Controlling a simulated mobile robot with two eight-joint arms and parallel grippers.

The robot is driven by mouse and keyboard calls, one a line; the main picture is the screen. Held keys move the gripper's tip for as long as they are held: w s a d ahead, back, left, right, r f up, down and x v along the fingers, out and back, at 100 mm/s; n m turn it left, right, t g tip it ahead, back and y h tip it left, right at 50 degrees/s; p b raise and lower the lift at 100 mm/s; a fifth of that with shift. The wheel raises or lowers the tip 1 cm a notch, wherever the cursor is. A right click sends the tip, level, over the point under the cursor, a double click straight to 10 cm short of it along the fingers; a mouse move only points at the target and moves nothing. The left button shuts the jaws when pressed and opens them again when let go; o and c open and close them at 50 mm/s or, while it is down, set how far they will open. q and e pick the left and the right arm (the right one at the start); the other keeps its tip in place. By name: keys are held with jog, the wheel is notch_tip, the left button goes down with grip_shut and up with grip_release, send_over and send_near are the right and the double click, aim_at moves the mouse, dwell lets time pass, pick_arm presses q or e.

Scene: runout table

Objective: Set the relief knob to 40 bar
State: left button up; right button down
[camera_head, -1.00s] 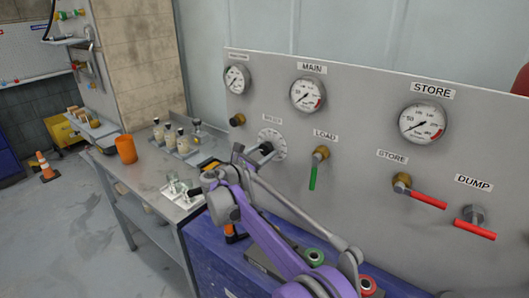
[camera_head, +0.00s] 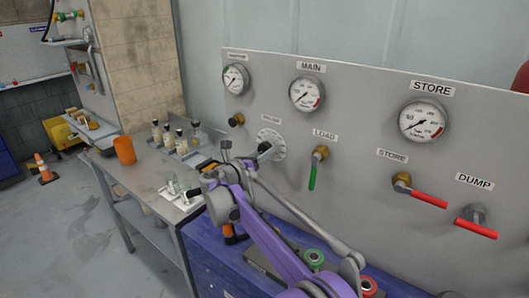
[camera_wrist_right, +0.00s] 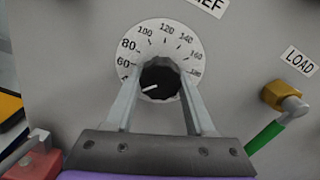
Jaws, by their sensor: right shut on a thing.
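The relief knob (camera_wrist_right: 160,82) is black and round with a white pointer line, set on a white dial (camera_wrist_right: 127,45) with printed numbers. The pointer aims left and slightly down, below the visible 60 mark; the left finger hides that part of the scale. My right gripper (camera_wrist_right: 160,76) is shut on the knob, one finger on each side. In the head view the right gripper (camera_head: 255,156) reaches the dial (camera_head: 277,143) on the grey panel, partly covering it. My left gripper is not in view.
The LOAD valve (camera_head: 319,155) with its green handle is close right of the dial. Red-handled STORE (camera_head: 427,198) and DUMP (camera_head: 476,229) valves are farther right. Gauges (camera_head: 307,94) sit above. A side table (camera_head: 150,180) with bottles and an orange cup (camera_head: 124,150) stands left.

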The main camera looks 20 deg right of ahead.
dwell(0.3)
jog(key=shift+c, duration=1.2)
grip_release()
jog(key=b+v, duration=0.1)
jog(key=v, duration=1)
jog(key=s+d+f+m+g+y, duration=0.2)
jog(key=s+d+f+m, duration=0.25)
jog(key=s, duration=0.25)
jog(key=s+d+f+m+g+y, duration=0.1)
jog(key=s+d+f+m+y, duration=0.15)
jog(key=s+m, duration=0.3)
jog(key=s+d+f+m+g+y, duration=0.2)
jog(key=s+d+f+m, duration=0.2)
jog(key=s, duration=0.3)
jog(key=s+a+f+m+y, duration=0.2)
jog(key=s+f+m+y, duration=0.2)
jog(key=s, duration=0.6)
jog(key=s+a+f+m+y, duration=0.3)
jog(key=s+f+m, duration=0.5)
jog(key=s+m, duration=0.2)
jog(key=shift+s+a+f+m+g+y+p, duration=0.2)
jog(key=shift+f+m+g+y+p, duration=0.15)
jog(key=shift+m, duration=0.35)
